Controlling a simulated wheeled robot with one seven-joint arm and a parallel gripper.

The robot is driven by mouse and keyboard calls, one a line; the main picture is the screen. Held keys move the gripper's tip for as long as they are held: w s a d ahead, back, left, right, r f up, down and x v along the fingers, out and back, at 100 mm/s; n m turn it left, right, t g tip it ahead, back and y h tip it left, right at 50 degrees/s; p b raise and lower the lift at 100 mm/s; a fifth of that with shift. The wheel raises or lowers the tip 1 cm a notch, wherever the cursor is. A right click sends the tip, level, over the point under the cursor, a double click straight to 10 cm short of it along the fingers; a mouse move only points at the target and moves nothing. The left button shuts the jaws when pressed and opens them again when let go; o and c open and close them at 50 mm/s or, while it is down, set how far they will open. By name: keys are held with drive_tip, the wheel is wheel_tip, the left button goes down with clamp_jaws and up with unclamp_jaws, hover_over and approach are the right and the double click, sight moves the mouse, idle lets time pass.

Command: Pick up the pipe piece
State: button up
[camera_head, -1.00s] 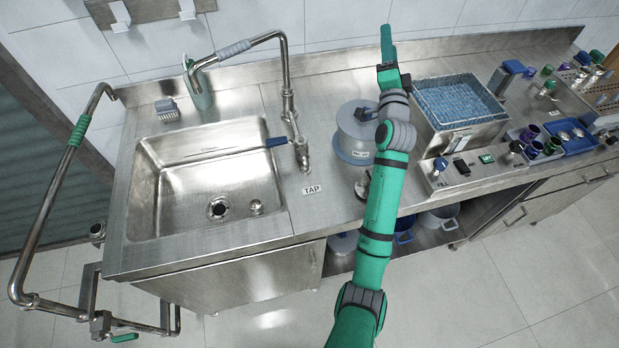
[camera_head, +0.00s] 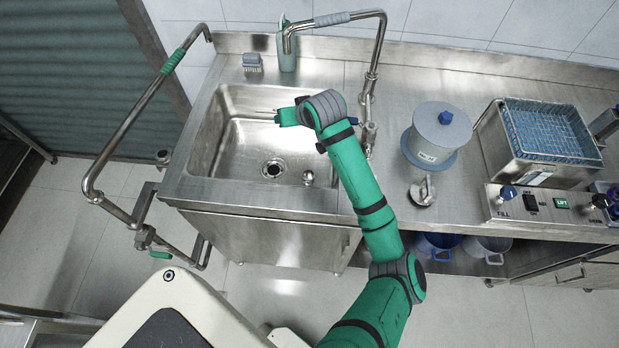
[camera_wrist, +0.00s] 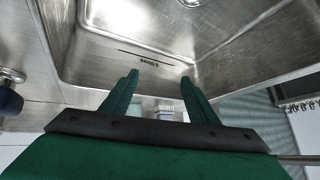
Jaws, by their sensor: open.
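A small shiny metal piece (camera_head: 308,178) lies on the sink floor, right of the drain. It may be the pipe piece, but it is too small to be sure. A larger metal fitting (camera_head: 423,190) stands on the counter right of the sink. My gripper (camera_head: 283,117) is over the sink, toward its back, apart from both pieces. In the wrist view my gripper (camera_wrist: 159,77) shows two green fingers spread apart with nothing between them. Neither metal piece is clearly visible in the wrist view.
The steel sink (camera_head: 215,125) has a drain (camera_head: 273,168); a tall faucet (camera_head: 372,75) rises at its back right. A grey lidded pot (camera_head: 437,135) and a basket bath (camera_head: 490,140) stand on the right counter. A bent pipe rail (camera_head: 140,110) stands at the left.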

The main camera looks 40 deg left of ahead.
drive_tip(key=s+d+f+n+g+h, duration=0.1)
drive_tip(key=s+d+f+g+h, duration=0.1)
drive_tip(key=s+d+f+h, duration=0.2)
drive_tip(key=g+h, duration=0.1)
drive_tip(key=h, duration=0.3)
hover_over(308, 175)
drive_tip(key=s, duration=0.2)
drive_tip(key=f, duration=0.2)
drive_tip(key=shift+n, duration=0.3)
drive_tip(key=shift+w+d+f, duration=0.15)
drive_tip(key=shift+d+f, duration=0.05)
drive_tip(key=shift+f, duration=1.5)
drive_tip(key=shift+w+d+f, duration=0.1)
drive_tip(key=shift+d+f, duration=0.05)
drive_tip(key=shift+f, duration=1.55)
drive_tip(key=shift+w+d+f, duration=0.15)
drive_tip(key=shift+d+f, duration=0.05)
drive_tip(key=shift+f, duration=1.5)
drive_tip(key=c, duration=1.2)
